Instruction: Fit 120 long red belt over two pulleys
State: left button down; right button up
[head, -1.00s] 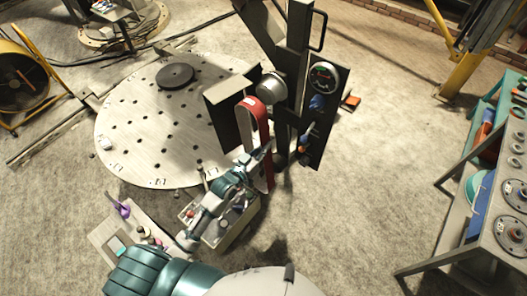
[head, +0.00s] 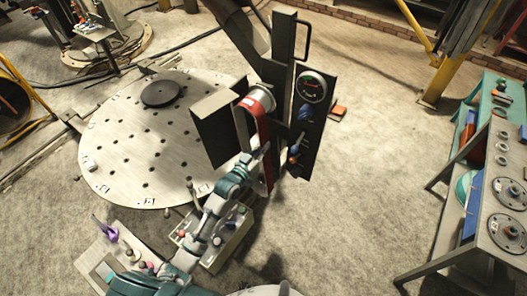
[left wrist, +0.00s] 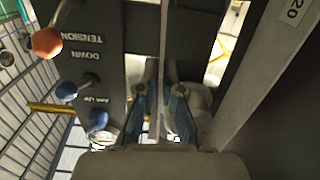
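The red belt (head: 263,131) stands as a long upright loop at the dark machine head. Its top, with a pale label, overlaps the silver upper pulley (head: 262,97); I cannot tell whether it sits around it. My left gripper (head: 264,153) is at the belt's lower part. In the left wrist view, its two fingers (left wrist: 162,88) close on a thin strip that appears to be the belt seen edge-on. A pale round part (left wrist: 201,104) behind the right finger may be the lower pulley. My right gripper is out of view.
A control panel (head: 309,118) with a gauge stands right of the pulley; its orange knob (left wrist: 46,41) and blue knobs are close to my left gripper. A dark plate (head: 217,128) stands left. A tool table (head: 480,262) is at right.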

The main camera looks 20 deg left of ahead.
pick_arm(q)
jog(key=x, duration=0.3)
jog(key=a+x, duration=0.1)
jog(key=x, duration=0.1)
jog(key=shift+w+d+r+b, duration=0.1)
jog(key=shift+w+r+b, duration=0.05)
jog(key=shift+w+b, duration=0.2)
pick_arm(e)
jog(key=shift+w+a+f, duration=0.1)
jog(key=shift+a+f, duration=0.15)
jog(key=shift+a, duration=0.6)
